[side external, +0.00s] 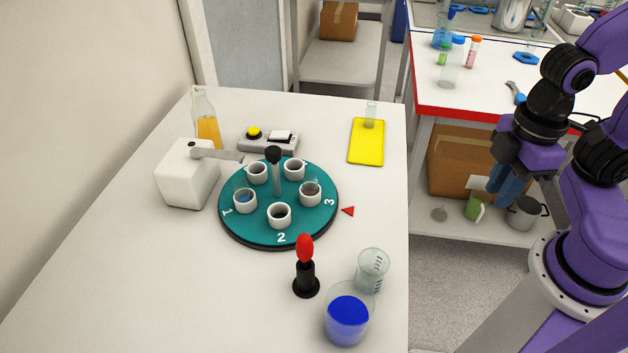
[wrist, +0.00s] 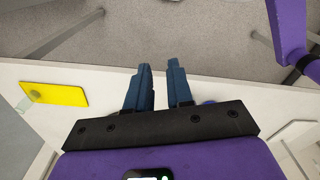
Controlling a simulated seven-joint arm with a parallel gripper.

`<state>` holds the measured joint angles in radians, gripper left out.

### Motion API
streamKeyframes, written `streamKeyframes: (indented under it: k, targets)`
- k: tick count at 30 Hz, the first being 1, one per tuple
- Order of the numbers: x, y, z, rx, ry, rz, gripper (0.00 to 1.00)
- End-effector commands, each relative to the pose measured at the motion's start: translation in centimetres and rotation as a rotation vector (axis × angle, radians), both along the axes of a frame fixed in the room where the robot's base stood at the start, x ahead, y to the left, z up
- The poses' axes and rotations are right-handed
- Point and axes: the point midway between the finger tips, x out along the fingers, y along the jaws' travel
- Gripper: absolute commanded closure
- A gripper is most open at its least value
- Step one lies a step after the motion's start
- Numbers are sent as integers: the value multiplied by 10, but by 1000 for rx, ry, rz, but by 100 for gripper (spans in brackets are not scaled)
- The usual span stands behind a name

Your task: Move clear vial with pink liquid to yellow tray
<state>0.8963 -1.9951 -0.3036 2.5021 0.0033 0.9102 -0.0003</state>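The yellow tray (side external: 366,148) lies flat near the table's right edge; it also shows at the left of the wrist view (wrist: 62,95). A clear vial (side external: 371,115) stands on its far part, with no pink visible. The teal carousel (side external: 262,222) holds several white cups. The cup by number 3 (side external: 311,195) seems to hold a small vial with dark pinkish liquid, too small to be sure.
A red-topped stand (side external: 305,268), a clear beaker (side external: 372,268) and a beaker of blue liquid (side external: 347,318) stand at the front. The table's left front is clear.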

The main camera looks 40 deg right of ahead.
Motion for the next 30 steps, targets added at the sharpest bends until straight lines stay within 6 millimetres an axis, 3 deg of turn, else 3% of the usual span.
streamKeyframes:
  k: [1, 2, 3, 8, 12, 18, 24, 30]
  targets:
    - [1, 3, -1, 9, 1, -2, 61]
    - [2, 6, -2, 19, 2, -5, 51]
    - [4, 12, -4, 39, 2, -9, 49]
    - [25, 54, -15, 192, -16, -56, 49]
    - [57, 95, -23, 350, -78, -132, 49]
    - [117, 133, -29, 521, -239, -272, 49]
    - [171, 142, -30, 601, -429, -389, 49]
    - [195, 141, -28, 623, -530, -440, 49]
